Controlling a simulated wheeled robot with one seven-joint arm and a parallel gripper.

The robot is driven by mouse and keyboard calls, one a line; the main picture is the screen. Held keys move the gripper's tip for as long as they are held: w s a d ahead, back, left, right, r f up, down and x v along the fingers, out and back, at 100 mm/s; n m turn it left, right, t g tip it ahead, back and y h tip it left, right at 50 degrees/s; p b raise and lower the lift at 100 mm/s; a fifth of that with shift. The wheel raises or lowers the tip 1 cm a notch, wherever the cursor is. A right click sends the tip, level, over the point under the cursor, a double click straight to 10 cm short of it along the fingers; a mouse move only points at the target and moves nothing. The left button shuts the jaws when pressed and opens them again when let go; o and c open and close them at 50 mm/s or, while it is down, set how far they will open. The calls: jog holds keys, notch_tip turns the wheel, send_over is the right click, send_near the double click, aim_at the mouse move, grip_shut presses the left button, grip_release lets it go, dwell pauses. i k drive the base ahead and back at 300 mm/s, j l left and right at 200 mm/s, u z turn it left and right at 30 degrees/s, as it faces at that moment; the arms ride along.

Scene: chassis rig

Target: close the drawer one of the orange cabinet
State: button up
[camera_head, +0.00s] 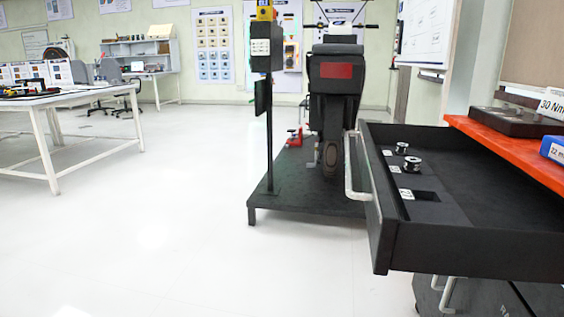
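The orange cabinet stands at the right edge, and its orange top (528,150) shows above the drawer. Its black upper drawer (470,247) is pulled far out toward the left. A light bar handle (352,175) runs along the drawer's front panel, which faces left. In the drawer, a black insert holds a few small metal round parts (412,164) and white labels. Another light handle (447,294) shows below on the black cabinet body, low at the right. The rest of the cabinet is cut off by the frame. My gripper is not in view.
A dark platform (290,206) with a post and a black machine stands just behind and left of the drawer. A white table (45,102) with items is at the far left. The white floor (150,235) in the middle and front left is clear.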

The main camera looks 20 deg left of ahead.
aim_at(468, 212)
jog(key=i+j+u, duration=0.15)
jog(key=u, duration=0.35)
jog(key=i+j+u, duration=0.1)
jog(key=u, duration=0.4)
jog(key=i+u, duration=0.2)
jog(key=u, duration=0.3)
jog(key=i+j, duration=0.2)
jog(key=i, duration=0.4)
jog(key=z, duration=0.4)
jog(key=i+j+z, duration=0.1)
jog(key=z, duration=0.25)
jog(key=j+z, duration=0.1)
jog(key=z, duration=0.3)
jog(key=i+j+z, duration=0.1)
jog(key=z, duration=0.3)
